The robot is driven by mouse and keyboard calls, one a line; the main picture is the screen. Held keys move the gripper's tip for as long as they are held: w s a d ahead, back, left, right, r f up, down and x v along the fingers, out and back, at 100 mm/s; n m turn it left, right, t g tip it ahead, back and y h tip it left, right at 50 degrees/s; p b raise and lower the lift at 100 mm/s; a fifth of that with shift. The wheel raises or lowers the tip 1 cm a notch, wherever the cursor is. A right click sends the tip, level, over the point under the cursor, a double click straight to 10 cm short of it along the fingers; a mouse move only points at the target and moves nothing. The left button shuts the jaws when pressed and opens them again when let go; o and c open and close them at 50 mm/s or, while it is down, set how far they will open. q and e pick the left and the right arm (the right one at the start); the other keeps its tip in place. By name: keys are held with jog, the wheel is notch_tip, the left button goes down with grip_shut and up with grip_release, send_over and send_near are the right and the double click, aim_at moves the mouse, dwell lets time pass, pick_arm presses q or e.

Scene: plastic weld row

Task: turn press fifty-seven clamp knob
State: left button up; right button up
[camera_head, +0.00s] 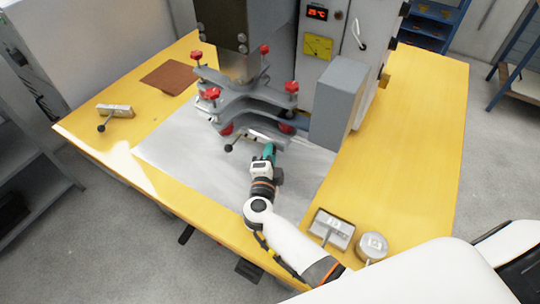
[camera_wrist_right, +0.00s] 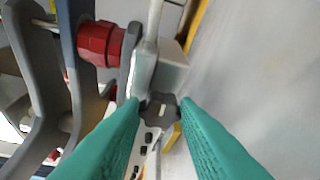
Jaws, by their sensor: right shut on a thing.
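The press (camera_head: 245,100) stands at the back of the yellow table, with several red knobs on its grey plates. My right gripper (camera_head: 270,148) reaches its front lower edge, beside a silver bar (camera_head: 262,136). In the right wrist view, the teal fingers (camera_wrist_right: 160,112) close on a small dark lobed knob (camera_wrist_right: 160,106) with a light mark at its middle. The knob sits against a light metal block (camera_wrist_right: 170,72). In the head view the fingers hide the knob. I cannot read any number on the press. My left gripper is not in view.
A lever with a black ball (camera_head: 229,148) sticks out left of my gripper. A grey box (camera_head: 338,104) stands close on the right. A boxy fixture (camera_head: 332,228) and a round one (camera_head: 372,246) lie front right, another fixture (camera_head: 116,111) left. The metal sheet (camera_head: 190,150) is mostly clear.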

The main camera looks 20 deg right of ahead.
jog(key=shift+f, duration=0.1)
jog(key=o, duration=1)
jog(key=shift+c, duration=0.2)
jog(key=v, duration=1.2)
jog(key=shift+b, duration=0.4)
